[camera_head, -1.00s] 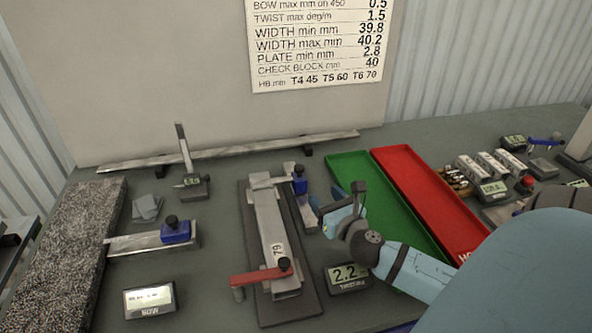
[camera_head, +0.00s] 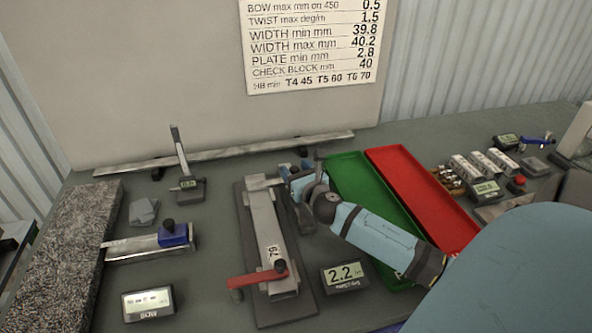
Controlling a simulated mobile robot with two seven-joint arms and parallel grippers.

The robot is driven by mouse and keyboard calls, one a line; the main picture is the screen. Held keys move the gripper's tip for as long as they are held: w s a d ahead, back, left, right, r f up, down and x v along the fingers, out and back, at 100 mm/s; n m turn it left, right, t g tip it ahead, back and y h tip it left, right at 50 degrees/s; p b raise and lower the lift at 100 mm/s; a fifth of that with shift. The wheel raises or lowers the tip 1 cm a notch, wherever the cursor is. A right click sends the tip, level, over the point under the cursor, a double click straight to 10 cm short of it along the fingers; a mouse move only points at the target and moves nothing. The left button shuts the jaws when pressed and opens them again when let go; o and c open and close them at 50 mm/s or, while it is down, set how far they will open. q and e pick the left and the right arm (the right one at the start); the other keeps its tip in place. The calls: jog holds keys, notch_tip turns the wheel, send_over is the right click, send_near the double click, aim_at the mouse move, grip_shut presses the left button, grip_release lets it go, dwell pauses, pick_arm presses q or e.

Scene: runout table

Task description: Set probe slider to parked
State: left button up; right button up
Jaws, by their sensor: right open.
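A twist fixture stands mid-table, with a grey profile marked 79 (camera_head: 267,232) lying along it and a red clamp lever (camera_head: 257,278) across its near end. A short rail with a small blue slider block (camera_head: 284,173) runs along the fixture's right side near its far end. My right gripper (camera_head: 300,178) is open at this slider and partly hides it. I cannot tell whether the fingers touch or straddle the block. Another blue slider with a black knob (camera_head: 174,236) sits on a metal bar at the left. My left gripper is not in view.
A green tray (camera_head: 350,170) and a red tray (camera_head: 420,195) lie right of the fixture, under and behind my right arm. A twist display (camera_head: 345,275) reads 2.2. A bow display (camera_head: 148,303) and a granite block (camera_head: 70,240) are at left.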

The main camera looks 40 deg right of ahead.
grip_shut()
jog(key=x, duration=0.3)
jog(key=d+x, duration=0.1)
jog(key=x, duration=0.2)
jog(key=d+x, duration=0.1)
jog(key=x, duration=0.2)
jog(key=shift+d, duration=0.15)
jog(key=shift+w+d, duration=0.1)
jog(key=shift+w, duration=0.05)
jog(key=shift+r, duration=0.1)
jog(key=shift+c, duration=2)
grip_release()
jog(key=o, duration=0.4)
jog(key=shift+w, duration=0.2)
jog(key=v, duration=1.4)
